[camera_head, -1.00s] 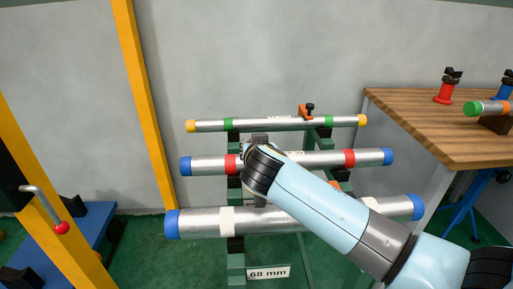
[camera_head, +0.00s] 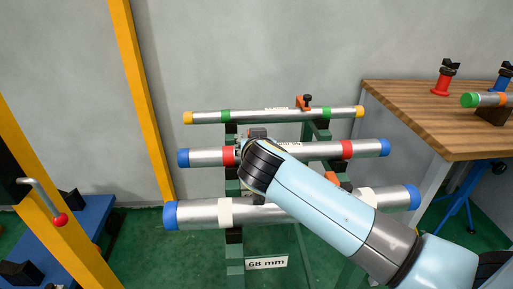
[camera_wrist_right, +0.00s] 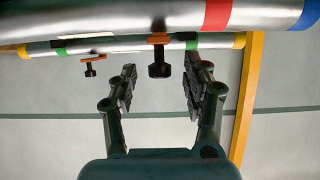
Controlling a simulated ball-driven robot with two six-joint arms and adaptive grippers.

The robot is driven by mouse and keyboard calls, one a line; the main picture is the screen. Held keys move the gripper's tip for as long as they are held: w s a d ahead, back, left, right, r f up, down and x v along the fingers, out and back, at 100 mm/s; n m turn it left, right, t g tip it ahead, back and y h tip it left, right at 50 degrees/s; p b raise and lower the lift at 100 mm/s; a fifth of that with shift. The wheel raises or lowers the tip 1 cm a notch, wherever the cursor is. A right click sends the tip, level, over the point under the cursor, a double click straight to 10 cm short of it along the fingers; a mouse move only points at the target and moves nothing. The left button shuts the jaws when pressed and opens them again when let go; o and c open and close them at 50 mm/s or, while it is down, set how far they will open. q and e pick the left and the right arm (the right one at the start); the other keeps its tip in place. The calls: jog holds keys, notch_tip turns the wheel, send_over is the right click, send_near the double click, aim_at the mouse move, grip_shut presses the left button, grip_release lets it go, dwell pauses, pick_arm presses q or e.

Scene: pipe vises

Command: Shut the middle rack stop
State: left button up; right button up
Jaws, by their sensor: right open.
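The rack's middle pipe (camera_head: 315,150) has red bands and blue end caps. Its near surface also fills the top of the right wrist view (camera_wrist_right: 120,20), which is upside down. The middle rack stop (camera_wrist_right: 158,39) is orange with a black knob hanging down in that view. My right gripper (camera_wrist_right: 160,78) is open, its two fingers on either side of the knob and apart from it. In the head view my right wrist hides most of the gripper and stop near the left red band. My left gripper is not in view.
The top pipe (camera_head: 275,115) carries another orange stop (camera_head: 303,102). The bottom pipe (camera_head: 275,213) runs below, with an orange piece (camera_head: 332,178) above it. A wooden bench (camera_head: 425,115) stands at right. A yellow post (camera_head: 140,90) is left of the rack.

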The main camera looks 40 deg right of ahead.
jog(key=v, duration=1)
jog(key=shift+a, duration=0.1)
jog(key=s+a+f+n+g+y, duration=0.2)
jog(key=s+a+n+g+y, duration=0.15)
jog(key=s, duration=0.45)
jog(key=s+a+f+n+g+y, duration=0.25)
jog(key=s+n+y, duration=0.2)
jog(key=s, duration=0.45)
notch_tip(320, 180, down, 29)
jog(key=s+d+g+b, duration=0.2)
jog(key=s, duration=0.1)
jog(key=s+f+g+b, duration=0.1)
jog(key=s+f+b, duration=0.1)
jog(key=s+f, duration=1.5)
jog(key=shift+s+d, duration=0.25)
jog(key=shift+d, duration=0.05)
